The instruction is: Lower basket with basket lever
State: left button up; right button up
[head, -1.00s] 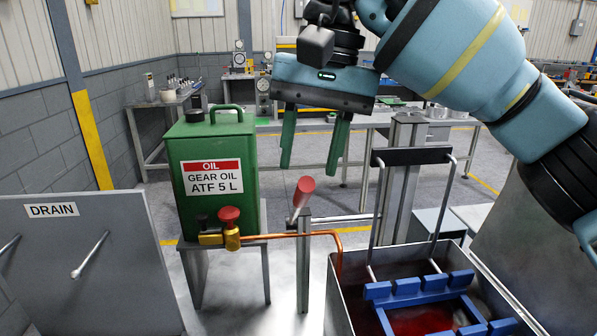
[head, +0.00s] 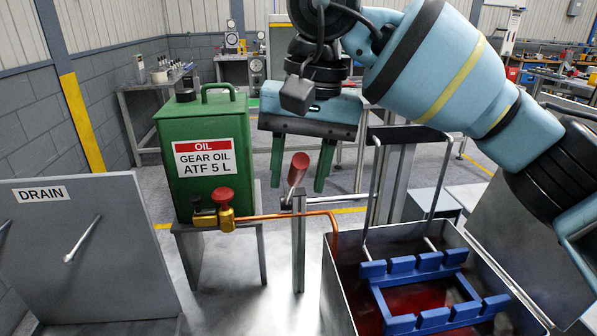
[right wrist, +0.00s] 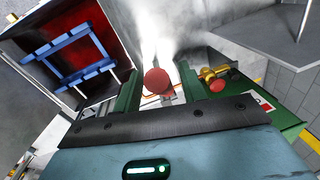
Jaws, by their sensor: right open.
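The basket lever has a red cylindrical handle (head: 296,169) on a grey upright post (head: 299,245). The blue basket (head: 429,262) hangs by its tall metal frame inside a grey tank (head: 340,300) holding red liquid. My right gripper (head: 298,187) is open, its green fingers pointing down on either side of the handle in the head view. In the right wrist view the handle's round red end (right wrist: 157,80) shows between the two fingers (right wrist: 157,84), with gaps beside it; I cannot tell the exact depth. My left gripper is not in view.
A green oil can (head: 208,150) on a stand is left of the lever, with a red-knobbed brass valve (head: 222,208) and copper pipe (head: 285,215) running to the tank. A grey DRAIN panel (head: 80,250) is at the left. Workbenches stand behind.

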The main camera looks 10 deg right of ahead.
jog(key=shift+f, duration=0.3)
jog(key=shift+a, duration=0.1)
grip_shut()
jog(key=shift+f, duration=0.1)
dwell(0.5)
jog(key=shift+s+f, duration=0.1)
